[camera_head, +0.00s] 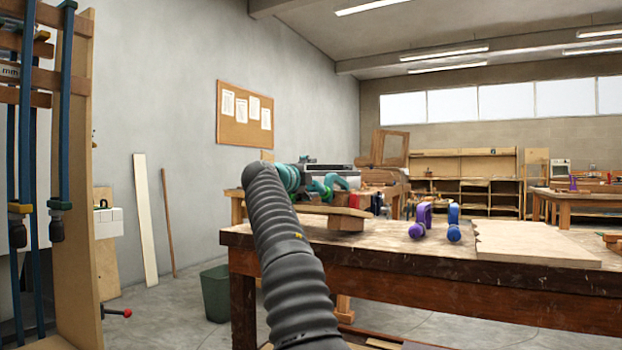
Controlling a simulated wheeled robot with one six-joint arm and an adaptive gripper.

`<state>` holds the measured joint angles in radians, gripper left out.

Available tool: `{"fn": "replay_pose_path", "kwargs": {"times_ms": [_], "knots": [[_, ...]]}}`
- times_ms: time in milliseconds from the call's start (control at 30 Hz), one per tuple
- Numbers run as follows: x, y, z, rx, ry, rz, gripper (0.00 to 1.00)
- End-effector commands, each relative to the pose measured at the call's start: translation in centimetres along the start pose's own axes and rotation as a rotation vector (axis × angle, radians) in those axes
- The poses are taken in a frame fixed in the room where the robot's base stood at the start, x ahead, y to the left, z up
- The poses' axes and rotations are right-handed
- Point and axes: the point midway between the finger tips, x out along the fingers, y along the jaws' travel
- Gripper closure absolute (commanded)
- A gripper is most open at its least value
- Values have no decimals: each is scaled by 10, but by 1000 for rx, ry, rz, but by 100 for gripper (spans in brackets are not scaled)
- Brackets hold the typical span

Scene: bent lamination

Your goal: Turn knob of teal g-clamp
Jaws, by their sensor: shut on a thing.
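The teal g-clamp (341,182) is on the far left part of the workbench, at the curved wooden lamination (336,211). Its curved frame shows just right of my arm. My dark ribbed arm reaches up from the bottom and covers part of the clamp area. My gripper (304,189) is at the left side of the clamp, small and mostly hidden behind my arm. It is shut on the teal g-clamp, at its knob end. The exact finger contact and the knob's angle are hidden.
A purple clamp (424,214) and a blue clamp (454,222) stand on the workbench (390,245), right of the lamination. A pale board (530,243) lies further right. A clamp rack (78,180) stands at the left. A green bin (214,292) is on the floor.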

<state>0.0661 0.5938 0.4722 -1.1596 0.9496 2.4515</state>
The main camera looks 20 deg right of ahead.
Motion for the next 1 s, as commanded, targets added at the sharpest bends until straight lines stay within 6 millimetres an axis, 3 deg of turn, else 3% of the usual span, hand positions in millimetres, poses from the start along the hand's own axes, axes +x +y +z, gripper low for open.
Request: {"fn": "replay_pose_path", "kwargs": {"times_ms": [33,467,1000], "knots": [[-4,-11,-4,8,-2,-15,36],[-5,-11,-3,6,-2,-13,36],[-35,-4,-1,3,-3,-5,36]]}}
